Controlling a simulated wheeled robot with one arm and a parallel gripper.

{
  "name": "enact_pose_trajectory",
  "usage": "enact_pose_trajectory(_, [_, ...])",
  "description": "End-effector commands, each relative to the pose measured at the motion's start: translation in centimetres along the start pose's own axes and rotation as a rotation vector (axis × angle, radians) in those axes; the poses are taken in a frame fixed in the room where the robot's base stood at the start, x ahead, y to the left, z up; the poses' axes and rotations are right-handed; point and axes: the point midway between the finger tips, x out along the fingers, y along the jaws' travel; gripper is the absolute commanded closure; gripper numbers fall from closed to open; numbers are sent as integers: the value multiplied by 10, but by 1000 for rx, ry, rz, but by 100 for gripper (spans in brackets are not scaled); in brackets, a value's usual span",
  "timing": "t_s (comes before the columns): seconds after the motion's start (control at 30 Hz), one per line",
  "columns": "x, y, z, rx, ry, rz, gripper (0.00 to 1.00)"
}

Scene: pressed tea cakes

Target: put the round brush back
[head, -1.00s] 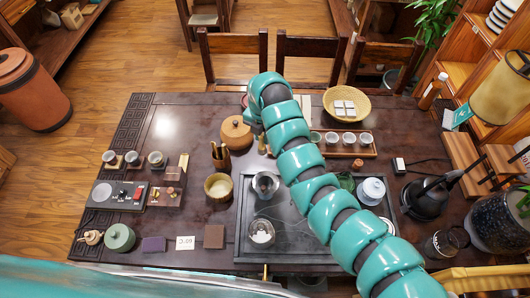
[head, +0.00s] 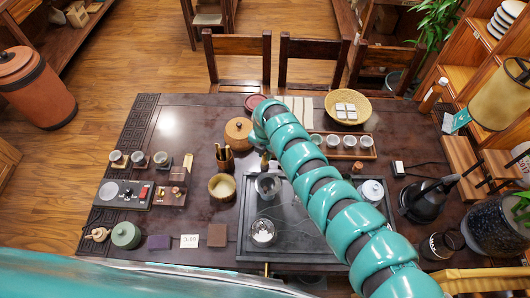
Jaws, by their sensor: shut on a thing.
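My teal segmented arm crosses from the lower right to above the middle of the table. Its end bends down, and my gripper (head: 264,153) is small and partly hidden there, near the back left corner of the dark tea tray (head: 245,238). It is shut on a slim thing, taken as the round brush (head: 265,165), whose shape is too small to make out. A holder with upright wooden tools (head: 225,160) stands to the left of the gripper, apart from it. A metal-looking cup (head: 268,186) stands just in front of it on the tray.
A round wooden lidded box (head: 238,131) stands behind the tool holder, and a bamboo-coloured bowl (head: 221,187) in front. A row of cups (head: 349,141) and a wicker basket (head: 347,107) are behind my arm. The table's left middle has bare room.

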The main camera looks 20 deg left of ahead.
Motion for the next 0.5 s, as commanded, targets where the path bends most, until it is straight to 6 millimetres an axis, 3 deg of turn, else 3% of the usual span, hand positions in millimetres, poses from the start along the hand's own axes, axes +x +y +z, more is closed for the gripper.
enact_pose_trajectory(0.3, [4, 0, 0, 0, 1, -2, 100])
enact_pose_trajectory(0.33, [4, 0, 0, 0, 2, -2, 78])
enact_pose_trajectory(0.43, [3, 0, 0, 0, 2, -1, 59])
enact_pose_trajectory(0.5, [3, 0, 0, 0, 1, -1, 59])
